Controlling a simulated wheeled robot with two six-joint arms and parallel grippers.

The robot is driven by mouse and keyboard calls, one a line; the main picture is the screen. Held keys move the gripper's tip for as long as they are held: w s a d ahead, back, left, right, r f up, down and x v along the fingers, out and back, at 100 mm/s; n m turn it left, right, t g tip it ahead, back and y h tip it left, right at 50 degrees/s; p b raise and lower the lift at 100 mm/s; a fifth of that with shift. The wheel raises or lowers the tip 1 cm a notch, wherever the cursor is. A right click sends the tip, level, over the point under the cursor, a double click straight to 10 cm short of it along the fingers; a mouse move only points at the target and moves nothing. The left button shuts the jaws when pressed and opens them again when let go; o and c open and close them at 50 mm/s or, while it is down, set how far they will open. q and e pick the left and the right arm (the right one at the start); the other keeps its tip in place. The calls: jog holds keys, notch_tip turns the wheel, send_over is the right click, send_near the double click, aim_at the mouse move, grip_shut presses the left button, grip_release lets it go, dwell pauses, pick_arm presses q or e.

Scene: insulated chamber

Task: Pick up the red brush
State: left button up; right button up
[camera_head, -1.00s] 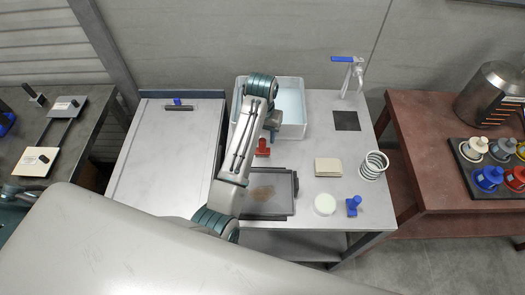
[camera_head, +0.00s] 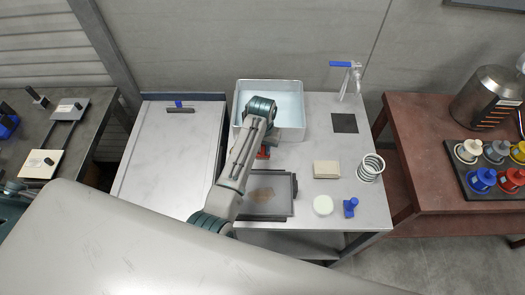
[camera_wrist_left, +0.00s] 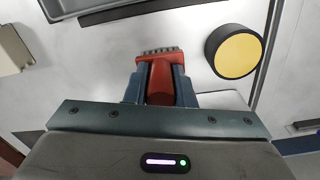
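The red brush (camera_head: 263,153) is on the grey table, just in front of the white basin, partly hidden by my left arm in the head view. In the left wrist view, the red brush (camera_wrist_left: 160,72) has its dark bristles pointing up in the picture. My left gripper (camera_wrist_left: 160,88) has one finger on each side of the brush's handle. The handle fills the gap, and the fingers look closed against it. In the head view my left gripper (camera_head: 268,142) is mostly hidden behind its wrist. My right gripper is not in view.
The white basin (camera_head: 298,92) stands behind the brush. A dark-rimmed tray (camera_head: 284,208) lies in front. To the right are a beige block (camera_head: 326,169), a pale disc (camera_head: 323,205), a blue stamp-like piece (camera_head: 350,207) and a coil (camera_head: 370,168). A yellow-topped round piece (camera_wrist_left: 235,52) is beside the gripper.

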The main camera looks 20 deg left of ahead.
pick_arm(q)
grip_shut()
jog(key=shift+w+r+b, duration=0.1)
jog(key=shift+r+b, duration=0.2)
jog(key=shift+r, duration=0.25)
notch_tip(320, 180, up, 6)
jog(key=shift+r+b, duration=0.25)
jog(key=shift+b, duration=0.95)
jog(key=shift+r+p, duration=0.7)
jog(key=shift+r, duration=0.55)
